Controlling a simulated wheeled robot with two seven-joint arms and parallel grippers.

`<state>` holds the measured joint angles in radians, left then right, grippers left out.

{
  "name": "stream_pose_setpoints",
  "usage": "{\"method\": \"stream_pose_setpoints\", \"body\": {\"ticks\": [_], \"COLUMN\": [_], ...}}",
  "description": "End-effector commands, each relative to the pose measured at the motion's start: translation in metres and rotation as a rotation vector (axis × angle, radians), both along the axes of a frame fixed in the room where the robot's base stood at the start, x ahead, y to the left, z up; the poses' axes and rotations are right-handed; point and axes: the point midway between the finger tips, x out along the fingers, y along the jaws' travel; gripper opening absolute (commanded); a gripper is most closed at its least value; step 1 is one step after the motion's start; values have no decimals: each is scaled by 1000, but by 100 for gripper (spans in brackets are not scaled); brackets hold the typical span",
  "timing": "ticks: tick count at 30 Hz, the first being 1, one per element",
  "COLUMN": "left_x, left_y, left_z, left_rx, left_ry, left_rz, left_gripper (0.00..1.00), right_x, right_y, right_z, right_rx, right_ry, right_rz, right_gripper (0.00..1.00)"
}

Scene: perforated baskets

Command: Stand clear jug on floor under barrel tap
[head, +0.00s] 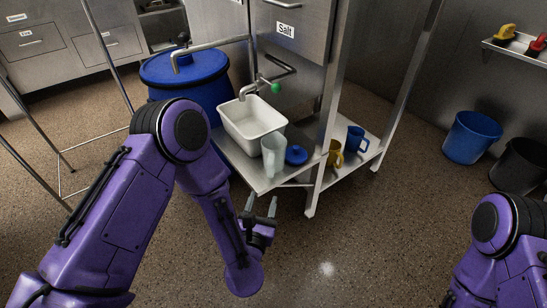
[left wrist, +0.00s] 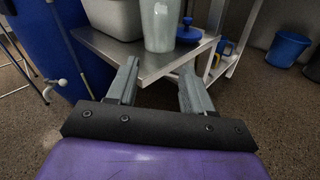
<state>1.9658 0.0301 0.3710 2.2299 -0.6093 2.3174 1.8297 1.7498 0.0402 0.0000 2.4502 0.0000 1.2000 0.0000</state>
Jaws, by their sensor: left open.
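The clear jug (head: 273,156) stands upright on a low metal shelf (head: 257,182), near its front edge. It also shows in the left wrist view (left wrist: 161,26), beyond my fingers, with its top cut off. My left gripper (head: 261,206) is open and empty, in front of the shelf edge and apart from the jug. A blue barrel (head: 218,94) stands behind my left arm. In the left wrist view a small metal fitting (left wrist: 54,84) shows at the barrel's lower part; I cannot tell for sure that it is the tap. My right gripper is out of view.
A white basin (head: 239,126) sits behind the jug under a green-knobbed tap (head: 275,88). A blue lid (head: 296,155) lies beside the jug. Yellow (head: 335,154) and blue (head: 355,138) mugs stand on a lower shelf. The floor (head: 400,235) at front right is clear.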

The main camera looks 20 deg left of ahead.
Motion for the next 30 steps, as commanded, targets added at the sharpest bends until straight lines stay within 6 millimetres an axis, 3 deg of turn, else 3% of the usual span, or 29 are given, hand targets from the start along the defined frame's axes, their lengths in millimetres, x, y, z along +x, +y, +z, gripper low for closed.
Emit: {"method": "stream_pose_setpoints", "body": {"ticks": [4, 21, 29, 30], "left_x": [16, 106, 110, 110], "left_y": [-3, 10, 10, 10], "left_z": [14, 14, 15, 15], "left_rx": [-169, -166, -167, -167], "left_ry": [-77, -73, -70, -70], "left_rz": [21, 19, 17, 17], "left_gripper": [51, 51, 51, 38], "right_x": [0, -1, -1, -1], "right_y": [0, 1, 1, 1], "right_z": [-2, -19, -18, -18], "right_rx": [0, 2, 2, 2], "right_ry": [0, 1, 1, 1], "right_rz": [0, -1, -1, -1], "right_gripper": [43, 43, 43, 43]}}
